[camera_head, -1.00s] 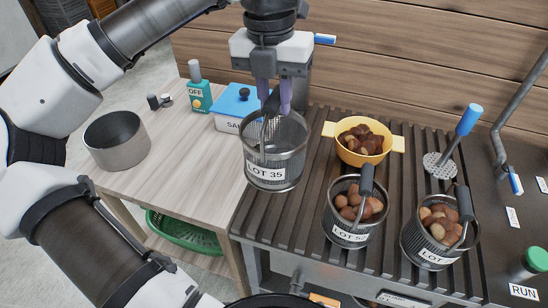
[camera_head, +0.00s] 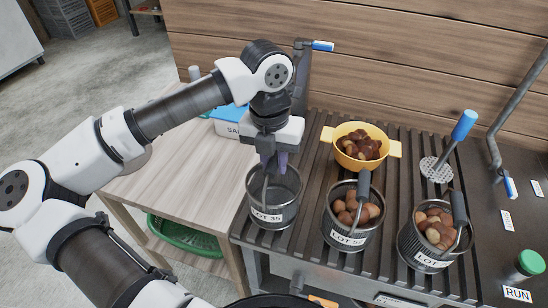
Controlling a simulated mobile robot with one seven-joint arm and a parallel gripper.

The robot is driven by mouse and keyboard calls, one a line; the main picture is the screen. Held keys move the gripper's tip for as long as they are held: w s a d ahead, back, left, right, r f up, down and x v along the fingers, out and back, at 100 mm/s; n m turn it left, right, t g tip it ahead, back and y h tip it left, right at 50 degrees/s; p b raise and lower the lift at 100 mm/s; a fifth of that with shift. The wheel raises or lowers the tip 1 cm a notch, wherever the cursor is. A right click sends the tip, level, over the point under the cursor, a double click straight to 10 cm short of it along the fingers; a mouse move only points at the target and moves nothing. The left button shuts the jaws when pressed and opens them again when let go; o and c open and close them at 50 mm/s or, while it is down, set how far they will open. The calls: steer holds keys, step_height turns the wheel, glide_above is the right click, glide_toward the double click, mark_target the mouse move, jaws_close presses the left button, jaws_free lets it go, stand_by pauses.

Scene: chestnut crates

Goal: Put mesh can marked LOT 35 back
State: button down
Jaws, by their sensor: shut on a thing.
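The mesh can marked LOT 35 (camera_head: 274,214) is at the left end of the dark slatted rack (camera_head: 310,180). It looks upright and empty, and its base appears to be at the slats, though I cannot tell whether it bears on them. My gripper (camera_head: 273,165) is above the can, with its purple fingers shut on the can's handle. The handle is mostly hidden by the fingers.
Two mesh cans of chestnuts, the LOT 52 can (camera_head: 345,238) and another LOT can (camera_head: 422,262), stand to the right. A yellow colander (camera_head: 361,161) of chestnuts is behind them. A skimmer (camera_head: 437,169) is at right. The pale side table (camera_head: 170,185) is at left, partly behind my arm.

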steer(key=shift+f, duration=0.15)
steer(key=c, duration=1.3)
jaws_free()
steer(key=shift+o, duration=0.2)
step_height(320, 180, up, 12)
steer(key=b, duration=0.2)
steer(key=shift+w+a+r, duration=0.15)
steer(key=shift+a+r, duration=0.05)
steer(key=shift+a, duration=0.15)
